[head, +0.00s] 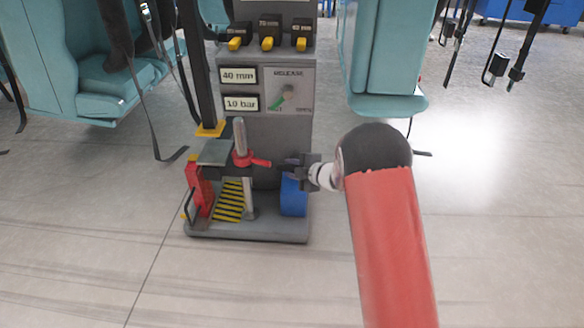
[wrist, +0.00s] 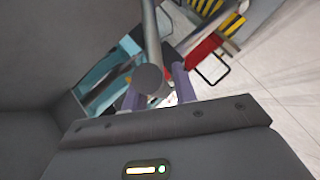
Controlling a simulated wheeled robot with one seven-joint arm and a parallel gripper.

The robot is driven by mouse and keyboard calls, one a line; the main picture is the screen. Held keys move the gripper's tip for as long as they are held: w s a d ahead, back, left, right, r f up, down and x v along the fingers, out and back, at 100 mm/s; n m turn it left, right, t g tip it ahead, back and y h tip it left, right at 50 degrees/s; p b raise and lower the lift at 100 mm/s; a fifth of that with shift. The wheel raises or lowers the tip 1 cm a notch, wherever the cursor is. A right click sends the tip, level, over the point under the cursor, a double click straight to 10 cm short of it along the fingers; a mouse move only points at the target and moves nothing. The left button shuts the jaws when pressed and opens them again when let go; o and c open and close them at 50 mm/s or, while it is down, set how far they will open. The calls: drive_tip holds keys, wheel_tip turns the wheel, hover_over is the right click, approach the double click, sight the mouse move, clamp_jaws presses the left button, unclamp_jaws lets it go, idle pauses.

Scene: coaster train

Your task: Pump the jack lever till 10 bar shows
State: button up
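The jack stand (head: 262,232) is a grey base with a striped yellow-black plate and a grey pedestal. The pedestal's lower display (head: 240,103) reads 10 bar; the one above (head: 238,75) reads 40 mm. An upright grey rod (head: 240,138), seemingly the jack lever, has a red collar and short red arm (head: 257,163) near it. My gripper (head: 284,168) is just right of the red arm. In the wrist view the fingers (wrist: 157,92) stand apart, with the round end of a grey rod (wrist: 148,78) showing between them; contact is unclear.
Teal seats hang at left (head: 100,75) and right (head: 385,103) with dangling straps. A red block (head: 199,190) stands at the base's left. The front floor is clear beside my arm.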

drive_tip(key=o, duration=0.3)
drive_tip(key=shift+r, duration=0.1)
drive_tip(key=p+v, duration=0.1)
drive_tip(key=v, duration=0.6)
drive_tip(key=shift+s+d+r, duration=0.1)
drive_tip(key=shift+s+d, duration=0.1)
drive_tip(key=shift+d, duration=0.1)
idle(1.4)
